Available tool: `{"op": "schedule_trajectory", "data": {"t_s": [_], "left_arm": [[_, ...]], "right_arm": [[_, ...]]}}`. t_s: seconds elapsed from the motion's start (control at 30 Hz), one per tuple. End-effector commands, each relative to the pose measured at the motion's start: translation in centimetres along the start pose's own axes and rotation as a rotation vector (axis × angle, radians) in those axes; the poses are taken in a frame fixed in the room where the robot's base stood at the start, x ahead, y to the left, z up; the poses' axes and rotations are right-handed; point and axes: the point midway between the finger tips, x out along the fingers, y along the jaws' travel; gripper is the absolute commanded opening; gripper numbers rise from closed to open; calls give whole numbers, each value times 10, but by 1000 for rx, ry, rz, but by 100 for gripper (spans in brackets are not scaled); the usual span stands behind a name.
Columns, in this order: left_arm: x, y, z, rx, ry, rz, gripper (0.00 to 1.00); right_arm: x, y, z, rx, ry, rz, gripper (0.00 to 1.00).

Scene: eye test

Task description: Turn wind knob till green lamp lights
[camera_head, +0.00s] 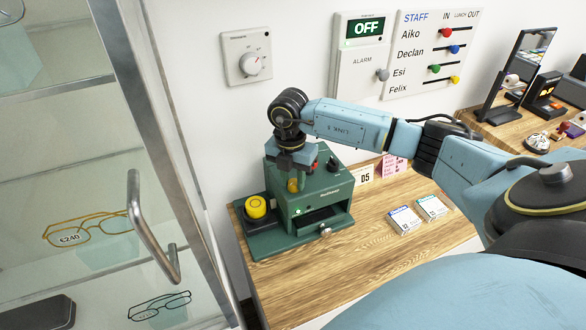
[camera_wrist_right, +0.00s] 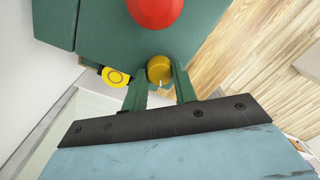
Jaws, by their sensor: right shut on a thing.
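The green box-shaped device (camera_head: 325,187) stands on the wooden counter, with a small open drawer at its front. Its yellow knob (camera_head: 293,186) shows just under my right gripper (camera_head: 291,176). In the right wrist view the same yellow knob (camera_wrist_right: 159,70) sits between the two green fingers, and the gripper is shut on it. A light mark shows on the knob's near edge. A small lamp (camera_head: 298,211) on the device's front shows bright green. A red dome (camera_wrist_right: 155,8) is beside the knob. My left gripper is not in view.
A round yellow button (camera_head: 256,206) on a black base is at the device's left. A glass cabinet door with a metal handle (camera_head: 150,235) stands close on the left. Two small boxes (camera_head: 405,220) lie right of the device. The counter's front is clear.

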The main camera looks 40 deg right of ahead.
Motion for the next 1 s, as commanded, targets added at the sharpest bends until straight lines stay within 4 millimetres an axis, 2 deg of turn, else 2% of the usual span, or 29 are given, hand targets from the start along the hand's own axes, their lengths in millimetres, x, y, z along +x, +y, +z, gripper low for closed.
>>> {"op": "schedule_trajectory", "data": {"t_s": [0.2,0.5,1.0], "left_arm": [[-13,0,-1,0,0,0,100],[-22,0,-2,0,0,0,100],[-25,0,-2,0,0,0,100]], "right_arm": [[-4,1,1,178,6,2,5],[-3,1,2,339,14,3,5],[-2,1,2,402,16,4,5]]}}
